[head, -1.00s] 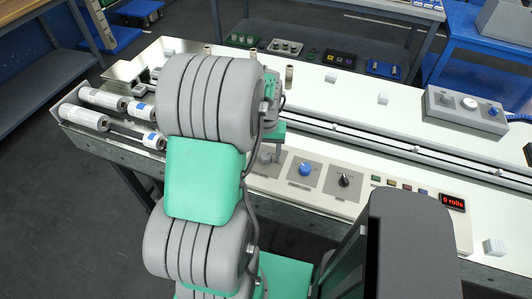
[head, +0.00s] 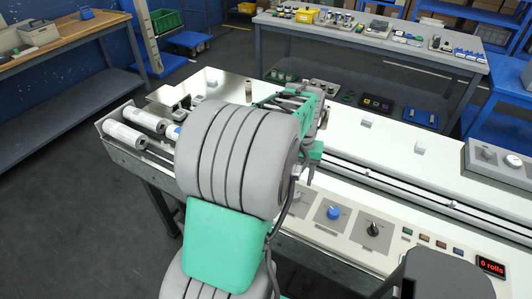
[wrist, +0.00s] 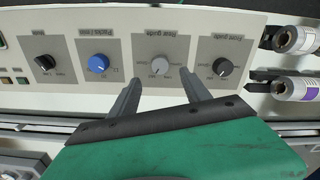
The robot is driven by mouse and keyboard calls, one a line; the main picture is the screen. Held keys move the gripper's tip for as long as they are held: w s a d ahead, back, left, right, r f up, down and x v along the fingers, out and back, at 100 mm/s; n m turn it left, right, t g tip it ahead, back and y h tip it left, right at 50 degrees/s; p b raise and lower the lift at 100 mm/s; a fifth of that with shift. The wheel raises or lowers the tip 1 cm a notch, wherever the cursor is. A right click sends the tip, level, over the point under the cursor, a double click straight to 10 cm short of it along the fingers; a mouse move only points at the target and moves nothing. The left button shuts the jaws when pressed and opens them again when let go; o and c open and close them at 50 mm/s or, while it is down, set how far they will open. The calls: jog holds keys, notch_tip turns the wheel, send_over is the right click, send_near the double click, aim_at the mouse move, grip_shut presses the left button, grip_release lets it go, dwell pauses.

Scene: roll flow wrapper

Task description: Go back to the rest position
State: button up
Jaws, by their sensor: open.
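My gripper (wrist: 161,76) shows in the wrist view with its two grey fingers apart and nothing between them but the panel beyond. The grey knob (wrist: 160,66) lies in line with the gap, apart from the fingers. A black knob (wrist: 221,66) is to its right, the blue knob (wrist: 98,64) and another black knob (wrist: 44,62) to its left. In the head view my gripper (head: 311,176) is partly hidden behind my arm, above the control panel. The blue knob (head: 333,212) and a black knob (head: 373,229) show right of it.
White rolls (head: 125,134) lie at the machine's left end. A red display (head: 491,266) reads 0 rolls. White blocks (head: 367,123) stand on the white deck, and a grey control box (head: 496,160) is at the right. A grey bench (head: 370,41) with small items stands behind.

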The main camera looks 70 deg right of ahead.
jog(key=shift+d, duration=0.15)
jog(key=shift+m+y, duration=0.3)
jog(key=shift+m, duration=0.1)
jog(key=a+f, duration=0.1)
jog(key=a, duration=0.1)
jog(key=a+f, duration=0.3)
jog(key=shift+s+a, duration=0.2)
jog(key=shift+a, duration=0.1)
jog(key=shift+w+a+r, duration=0.1)
jog(key=shift+w+a, duration=0.25)
jog(key=shift+a, duration=0.25)
jog(key=shift+w+a+r, duration=0.1)
jog(key=shift+w+a, duration=0.25)
jog(key=shift+a, duration=0.2)
jog(key=w+a+r+n+t, duration=0.1)
jog(key=w+a+r+n, duration=0.2)
jog(key=w+a+n, duration=0.2)
jog(key=w+a+r+n+t, duration=0.1)
jog(key=w+a+r+n, duration=0.2)
jog(key=w+a+n, duration=0.3)
jog(key=w+a+r+n+t, duration=0.1)
jog(key=w+a+r+n, duration=0.2)
jog(key=w+a, duration=1)
jog(key=a+n, duration=0.3)
jog(key=a, duration=0.6)
jog(key=shift+w+a+r+t, duration=0.25)
jog(key=shift+w+a+t, duration=0.05)
jog(key=shift+a, duration=0.05)
